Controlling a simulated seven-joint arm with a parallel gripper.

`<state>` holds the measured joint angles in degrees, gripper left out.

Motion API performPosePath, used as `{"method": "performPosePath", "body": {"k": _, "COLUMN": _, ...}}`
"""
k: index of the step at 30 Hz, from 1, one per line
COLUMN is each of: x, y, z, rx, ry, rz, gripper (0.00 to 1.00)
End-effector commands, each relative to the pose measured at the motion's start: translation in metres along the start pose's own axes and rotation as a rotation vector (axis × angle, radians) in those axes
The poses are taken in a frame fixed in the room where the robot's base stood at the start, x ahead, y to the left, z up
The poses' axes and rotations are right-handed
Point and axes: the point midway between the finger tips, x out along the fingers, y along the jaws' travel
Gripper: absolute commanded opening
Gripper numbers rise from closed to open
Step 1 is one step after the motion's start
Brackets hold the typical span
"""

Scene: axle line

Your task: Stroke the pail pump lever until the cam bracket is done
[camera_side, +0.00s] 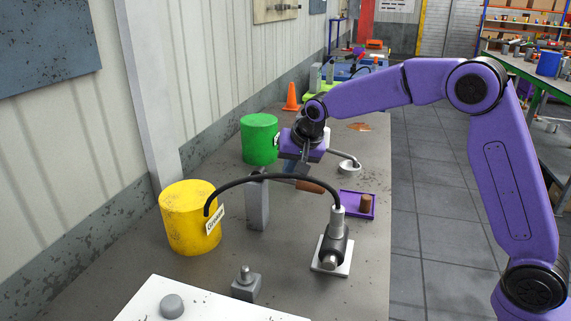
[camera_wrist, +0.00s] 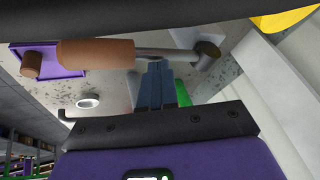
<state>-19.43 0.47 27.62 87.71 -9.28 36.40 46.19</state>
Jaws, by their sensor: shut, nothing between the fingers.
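The yellow pail (camera_side: 190,222), labelled Grease, stands at the left in the side view. A grey post (camera_side: 257,207) beside it carries the pump lever, whose brown handle (camera_side: 310,187) points right; the handle also shows in the wrist view (camera_wrist: 95,53). A black hose (camera_side: 268,177) arches from the pail to a grey fitting on a white base plate (camera_side: 330,268), which may be the cam bracket; no name shows on it. My gripper (camera_side: 292,168) is shut and empty at the lever. In the wrist view its fingertips (camera_wrist: 158,68) are at the lever rod; contact is unclear.
A green pail (camera_side: 260,138) and an orange cone (camera_side: 291,97) stand farther back. A purple tray (camera_side: 371,204) holds a brown cylinder (camera_side: 366,203). A small white dish (camera_side: 349,167) is behind it. A grey block with a stud (camera_side: 246,289) stands in front.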

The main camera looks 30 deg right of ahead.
Motion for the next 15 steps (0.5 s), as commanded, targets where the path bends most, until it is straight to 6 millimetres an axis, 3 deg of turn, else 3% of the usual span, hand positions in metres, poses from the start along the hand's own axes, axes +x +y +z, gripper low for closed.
{"method": "performPosePath", "body": {"k": 15, "x": -0.012, "y": -0.009, "z": -0.009, "rx": 0.000, "ry": 0.001, "rz": -0.001, "gripper": 0.00}}
